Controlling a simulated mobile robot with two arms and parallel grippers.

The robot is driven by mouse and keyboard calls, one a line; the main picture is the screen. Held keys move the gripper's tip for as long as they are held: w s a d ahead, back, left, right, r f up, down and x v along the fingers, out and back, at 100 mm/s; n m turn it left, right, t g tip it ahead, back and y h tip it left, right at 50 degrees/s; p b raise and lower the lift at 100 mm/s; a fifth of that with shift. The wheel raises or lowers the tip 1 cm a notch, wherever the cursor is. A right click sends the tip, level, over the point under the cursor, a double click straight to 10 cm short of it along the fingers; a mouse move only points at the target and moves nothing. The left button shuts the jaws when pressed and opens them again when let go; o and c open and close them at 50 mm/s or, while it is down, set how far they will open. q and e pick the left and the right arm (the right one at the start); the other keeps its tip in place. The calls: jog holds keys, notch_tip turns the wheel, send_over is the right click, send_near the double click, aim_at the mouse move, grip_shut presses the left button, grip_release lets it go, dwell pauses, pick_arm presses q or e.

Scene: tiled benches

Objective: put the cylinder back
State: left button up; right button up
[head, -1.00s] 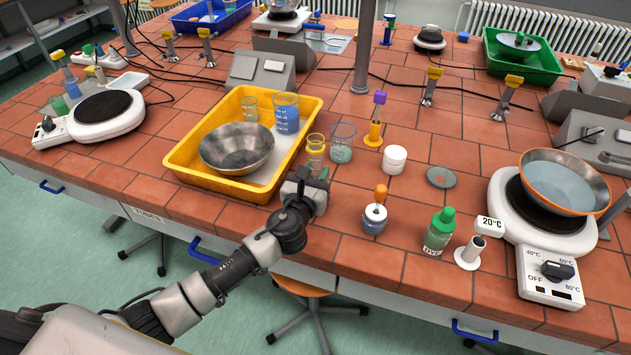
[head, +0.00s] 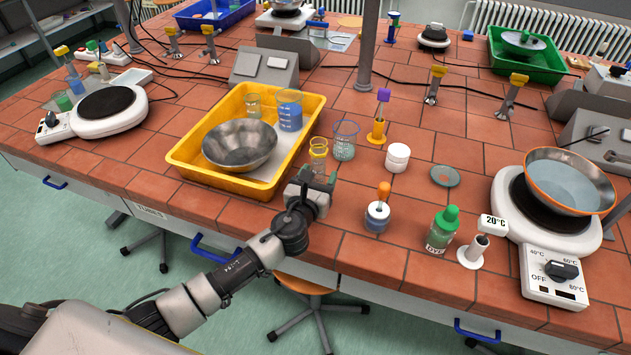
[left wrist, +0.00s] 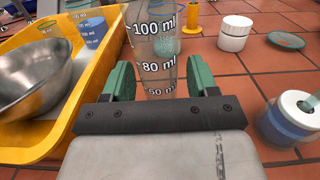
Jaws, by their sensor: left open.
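A clear graduated cylinder (head: 318,160) with a yellow band near its top stands upright on the tiled bench, just right of the yellow tray. In the left wrist view the cylinder (left wrist: 156,45) shows its 100 ml and 80 ml marks and stands straight ahead. My left gripper (head: 319,179) is close in front of the cylinder. Its green fingers (left wrist: 157,80) are open, one to each side of the cylinder in the picture. Whether they reach around it I cannot tell, and its base is hidden. My right gripper is not in view.
The yellow tray (head: 184,158) holds a metal bowl (head: 240,148) and beakers. A blue-rimmed beaker (head: 345,143) stands close behind the cylinder. Open tiles lie between the bottle and the bench's front edge.

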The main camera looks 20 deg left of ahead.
pick_arm(q)
jog(key=s, duration=0.3)
jog(key=s+b, duration=0.1)
jog(key=s, duration=0.5)
jog(key=shift+s+a+f+b, duration=0.25)
jog(key=shift+s+b, duration=0.05)
jog(key=shift+b, duration=0.1)
jog(key=shift+s+r, duration=0.1)
jog(key=shift+s, duration=0.5)
jog(key=shift+s+a+n+y, duration=0.2)
jog(key=shift+s+n+y, duration=0.1)
jog(key=shift+n, duration=0.6)
jog(key=s+a+f+n+g, duration=0.1)
jog(key=s+f+n+g, duration=0.3)
jog(key=s+n, duration=0.55)
jog(key=s+a+f+n+g, duration=0.1)
jog(key=s+n+g, duration=0.5)
jog(key=n, duration=0.6)
jog(key=s+a+f+n+g, duration=0.1)
jog(key=s+f+n+g, duration=0.25)
jog(key=s+n, duration=0.6)
notch_tip(320, 180, down, 25)
jog(key=w+n+g, duration=0.1)
jog(key=g, duration=0.1)
jog(key=s+a+f+g, duration=0.1)
jog(key=s+a+f, duration=0.1)
jog(key=s+f, duration=1.4)
jog(key=shift+a, duration=0.3)
jog(key=shift+f+g, duration=0.1)
jog(key=shift+g, duration=0.15)
